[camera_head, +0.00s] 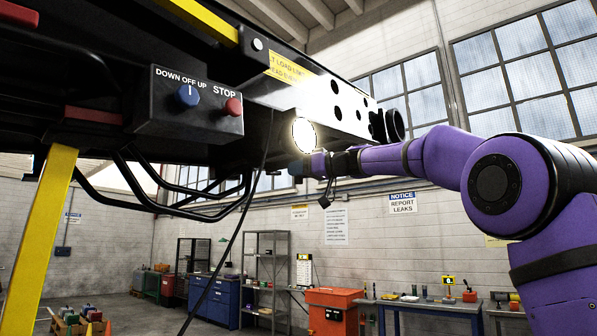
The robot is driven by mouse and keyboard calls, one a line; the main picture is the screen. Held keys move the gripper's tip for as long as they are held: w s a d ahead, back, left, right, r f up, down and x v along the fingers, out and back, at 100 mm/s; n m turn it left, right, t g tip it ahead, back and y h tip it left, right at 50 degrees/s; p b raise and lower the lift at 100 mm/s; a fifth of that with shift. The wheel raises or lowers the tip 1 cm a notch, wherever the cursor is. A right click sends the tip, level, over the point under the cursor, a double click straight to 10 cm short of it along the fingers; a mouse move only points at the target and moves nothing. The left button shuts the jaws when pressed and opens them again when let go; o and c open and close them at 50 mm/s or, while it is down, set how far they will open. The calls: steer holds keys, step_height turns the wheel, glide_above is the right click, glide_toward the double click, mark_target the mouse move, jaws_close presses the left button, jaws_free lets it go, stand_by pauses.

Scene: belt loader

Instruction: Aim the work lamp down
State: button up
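The work lamp (304,134) is a round, brightly glowing face below the belt loader's white side plate, a little right of the picture's middle. Its face shows toward the camera. Its housing and mount are mostly hidden behind the glare and the loader. My purple arm reaches in from the right, and my gripper (318,164) is just below and right of the lamp, very close to it. I cannot tell whether they touch. The fingers are small and dark against the background, so their opening does not show.
The belt loader's dark frame fills the upper left, with a control box (190,104), black bent rails (165,205) and a yellow post (42,240). A thin cable (232,245) hangs beneath it. Shelves, an orange cabinet (333,308) and workbenches stand far back along the wall.

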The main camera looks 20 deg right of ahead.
jaws_close()
steer(key=w+a+r+n+t+y, duration=0.1)
steer(key=w+a+r+t+y, duration=0.1)
steer(key=w+a+y, duration=0.3)
steer(key=shift+w+n+t, duration=0.4)
steer(key=shift+w+t, duration=0.5)
steer(key=shift+w, duration=0.35)
steer(key=o, duration=0.8)
jaws_free()
steer(key=v, duration=1)
steer(key=shift+s+d+f, duration=0.2)
steer(key=shift+d, duration=0.05)
